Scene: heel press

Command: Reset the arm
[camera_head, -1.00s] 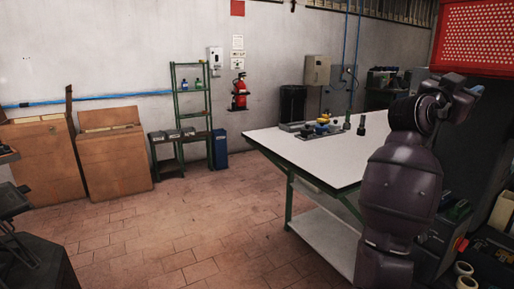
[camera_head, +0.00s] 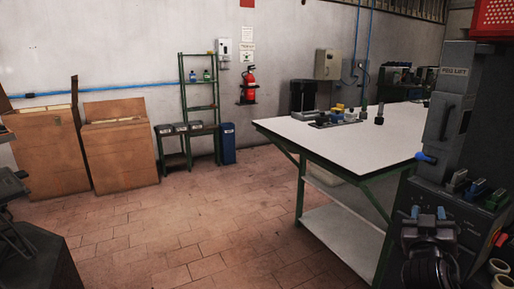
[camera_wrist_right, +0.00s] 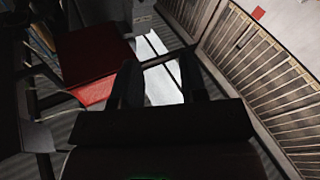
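A white-topped workbench (camera_head: 345,150) with green legs carries small tools and parts. Cardboard boxes (camera_head: 120,150), a green shelf (camera_head: 200,100) and a fire extinguisher (camera_head: 249,84) stand along the wall. The tiled floor (camera_head: 190,220) at centre left is clear.

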